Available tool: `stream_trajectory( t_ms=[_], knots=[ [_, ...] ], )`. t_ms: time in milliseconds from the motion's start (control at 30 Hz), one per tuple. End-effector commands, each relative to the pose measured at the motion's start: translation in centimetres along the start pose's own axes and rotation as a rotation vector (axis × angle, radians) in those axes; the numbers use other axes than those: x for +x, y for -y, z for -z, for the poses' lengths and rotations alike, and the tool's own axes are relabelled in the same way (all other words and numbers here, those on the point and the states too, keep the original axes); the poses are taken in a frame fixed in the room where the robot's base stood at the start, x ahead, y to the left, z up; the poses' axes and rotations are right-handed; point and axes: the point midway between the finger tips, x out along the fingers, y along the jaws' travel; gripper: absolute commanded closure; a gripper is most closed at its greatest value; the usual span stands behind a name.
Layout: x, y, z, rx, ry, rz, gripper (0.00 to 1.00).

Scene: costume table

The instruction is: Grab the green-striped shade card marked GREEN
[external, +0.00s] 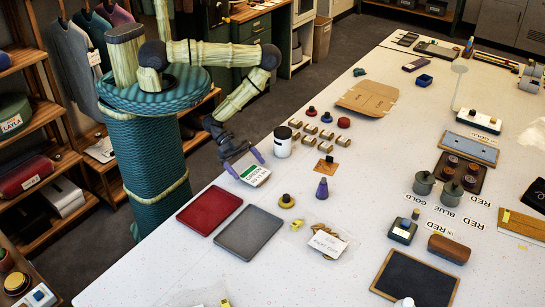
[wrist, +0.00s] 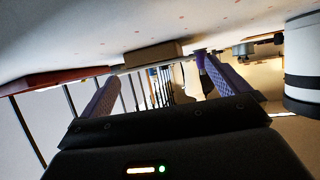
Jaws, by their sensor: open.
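The green-striped shade card (external: 253,174), white with a green band and lettering that reads GREEN, lies at the table's near-left edge in the external view. My gripper (external: 245,163) is at that edge, its two purple fingers spread at the card's near side. In the wrist view my gripper (wrist: 159,78) is open, with nothing clearly held between the fingers. A brownish block (wrist: 150,54) shows ahead between the fingertips, seen edge-on. I cannot tell if it is the card, or whether the fingers touch the card.
A white jar with a dark lid (external: 282,142) stands close right of my gripper, also large in the wrist view (wrist: 303,65). A red tray (external: 209,210) and a grey tray (external: 248,233) lie nearer.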

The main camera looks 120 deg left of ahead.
Motion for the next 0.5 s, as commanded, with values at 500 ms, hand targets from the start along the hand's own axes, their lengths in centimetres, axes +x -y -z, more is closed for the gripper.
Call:
stream_trajectory(
  t_ms=[500],
  knots=[
    [3.0, 0.0, 0.0, -0.001, 0.001, 0.001, 0.0]
  ],
)
